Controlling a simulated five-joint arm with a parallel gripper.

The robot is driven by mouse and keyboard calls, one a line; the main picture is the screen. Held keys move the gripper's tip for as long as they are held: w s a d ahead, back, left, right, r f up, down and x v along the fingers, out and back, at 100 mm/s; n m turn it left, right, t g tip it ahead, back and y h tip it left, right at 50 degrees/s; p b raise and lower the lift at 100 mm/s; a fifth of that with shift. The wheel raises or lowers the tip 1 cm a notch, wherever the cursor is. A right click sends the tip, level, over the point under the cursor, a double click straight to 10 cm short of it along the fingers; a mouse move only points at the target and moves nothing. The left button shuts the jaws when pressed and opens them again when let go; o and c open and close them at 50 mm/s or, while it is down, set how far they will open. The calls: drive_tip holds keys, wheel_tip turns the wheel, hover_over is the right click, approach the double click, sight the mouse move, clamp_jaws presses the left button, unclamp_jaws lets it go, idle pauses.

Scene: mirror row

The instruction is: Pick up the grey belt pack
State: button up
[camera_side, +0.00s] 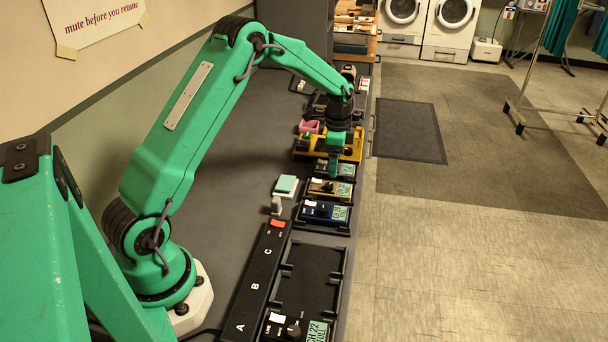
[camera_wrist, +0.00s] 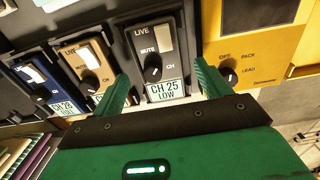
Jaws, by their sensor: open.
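The grey belt pack (camera_wrist: 152,60), dark grey with a black knob and a "CH 25 LOW" display, is in the middle of the wrist view. In the side view the pack (camera_side: 346,170) is partly hidden by my gripper (camera_side: 335,165). My gripper (camera_wrist: 161,75) is open, with one green finger at each side of the pack's display end. I cannot tell whether either finger touches it. A tan pack (camera_wrist: 92,62) stands to its left in the wrist view, and a blue pack (camera_wrist: 38,85) beyond that.
A yellow unit (camera_wrist: 250,50) with "PACK" and "LEAD" marks stands close on the right. In the side view, an empty black tray (camera_side: 310,285), a strip marked A, B, C (camera_side: 257,270) and a "CH 22" pack (camera_side: 290,328) are nearer.

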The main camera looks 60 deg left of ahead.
drive_tip(key=shift+f, duration=0.75)
drive_tip(key=c, duration=1.2)
drive_tip(key=shift+o, duration=0.2)
drive_tip(key=shift+r, duration=0.2)
drive_tip(key=shift+r, duration=0.6)
drive_tip(key=r, duration=0.1)
drive_tip(key=d+r, duration=0.1)
drive_tip(key=r, duration=0.1)
drive_tip(key=shift+s+r, duration=0.1)
drive_tip(key=s+d+r, duration=0.3)
drive_tip(key=d+r, duration=0.3)
drive_tip(key=d, duration=0.4)
drive_tip(key=shift+d, duration=0.15)
